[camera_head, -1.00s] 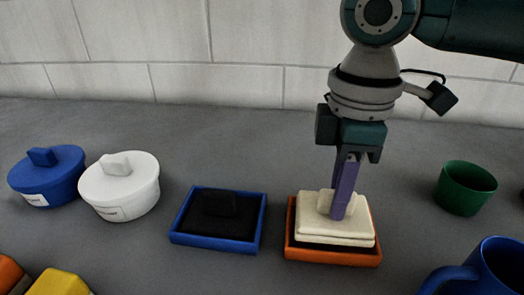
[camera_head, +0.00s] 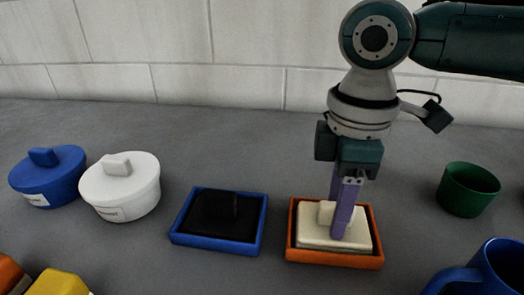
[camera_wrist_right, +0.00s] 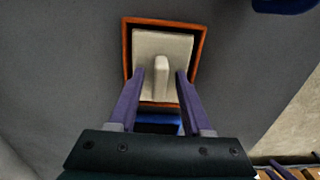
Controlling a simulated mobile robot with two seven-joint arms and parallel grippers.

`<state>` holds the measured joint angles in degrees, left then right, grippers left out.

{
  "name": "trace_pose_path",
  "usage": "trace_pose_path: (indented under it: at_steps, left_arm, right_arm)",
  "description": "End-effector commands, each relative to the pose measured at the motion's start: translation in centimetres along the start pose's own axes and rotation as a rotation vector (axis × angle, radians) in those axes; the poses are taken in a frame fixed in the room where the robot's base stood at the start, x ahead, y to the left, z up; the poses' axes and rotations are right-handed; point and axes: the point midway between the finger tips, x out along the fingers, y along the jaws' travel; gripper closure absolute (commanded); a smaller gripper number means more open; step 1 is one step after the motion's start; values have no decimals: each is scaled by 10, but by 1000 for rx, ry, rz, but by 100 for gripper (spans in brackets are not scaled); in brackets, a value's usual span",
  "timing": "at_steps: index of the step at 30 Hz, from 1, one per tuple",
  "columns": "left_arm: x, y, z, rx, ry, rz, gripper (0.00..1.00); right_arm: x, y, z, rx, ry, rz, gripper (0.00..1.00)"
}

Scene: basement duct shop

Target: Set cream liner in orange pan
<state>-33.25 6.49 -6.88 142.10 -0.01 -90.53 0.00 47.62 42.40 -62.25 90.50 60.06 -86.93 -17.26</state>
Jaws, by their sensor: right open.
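The cream liner (camera_head: 312,237), a flat slab with a raised grip block, lies inside the orange pan (camera_head: 300,258). In the right wrist view the liner (camera_wrist_right: 147,82) sits within the rim of the pan (camera_wrist_right: 200,45), with a dark gap along its edges. My right gripper (camera_head: 341,236) points down over the liner. In the right wrist view my right gripper (camera_wrist_right: 160,75) has its two purple fingers apart, one on each side of the grip block (camera_wrist_right: 161,75), with gaps showing. My left gripper is not in view.
A blue pan (camera_head: 180,239) with a black liner (camera_head: 210,215) stands left of the orange pan. White (camera_head: 130,195) and blue (camera_head: 50,178) lidded pots are farther left. A green cup (camera_head: 466,190) and blue mug (camera_head: 497,270) stand at right. Yellow and orange items are at lower left.

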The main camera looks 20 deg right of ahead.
Motion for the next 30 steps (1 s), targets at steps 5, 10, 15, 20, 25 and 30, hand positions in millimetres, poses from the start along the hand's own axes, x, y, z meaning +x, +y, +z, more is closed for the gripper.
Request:
trace_pose_path:
  at_steps: [5, 10, 15, 20, 25, 30]
  left_arm:
    - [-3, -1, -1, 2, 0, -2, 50]
    - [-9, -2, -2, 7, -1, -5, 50]
    - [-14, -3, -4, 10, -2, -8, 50]
    - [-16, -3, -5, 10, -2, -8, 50]
    - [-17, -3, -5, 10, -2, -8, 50]
    - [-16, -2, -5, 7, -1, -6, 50]
  right_arm:
    - [-15, 1, 0, 0, 2, 2, 51]
    - [-51, 1, -1, 0, 4, 4, 51]
    - [-89, 1, -1, 1, 3, 3, 51]
    - [-113, 1, 0, 0, 2, 1, 51]
    - [-115, -6, -5, -9, 9, -3, 51]
    - [-77, -45, -32, -33, 93, -7, 51]
